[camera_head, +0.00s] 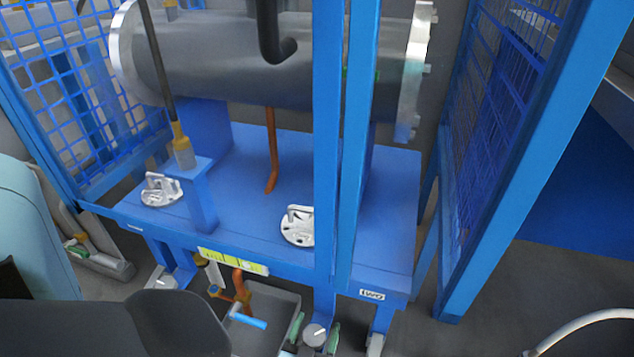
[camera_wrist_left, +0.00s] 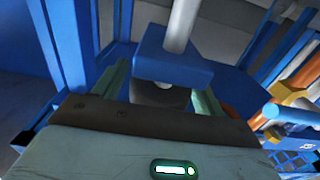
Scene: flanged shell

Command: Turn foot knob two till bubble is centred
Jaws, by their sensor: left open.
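A round grey foot knob (camera_head: 315,334) with a pale line on its face sits at the foot of a blue leg under the platform's front edge. A label reading "TWO" (camera_head: 371,294) is above it to the right. My left gripper (camera_head: 314,337) is open, with one green finger on each side of this knob. The left wrist view shows the knob (camera_wrist_left: 160,95) below a blue block, between the fingers; I cannot tell whether they touch it. The yellow-green level vial (camera_head: 232,261) is on the platform's front edge; its bubble is too small to place.
The blue platform (camera_head: 250,200) carries a grey flanged shell (camera_head: 260,65). Blue uprights (camera_head: 328,130) stand before it, with mesh panels (camera_head: 75,90) at both sides. A grey tray (camera_head: 270,310) and an orange-and-blue valve (camera_head: 242,300) are left of the knob.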

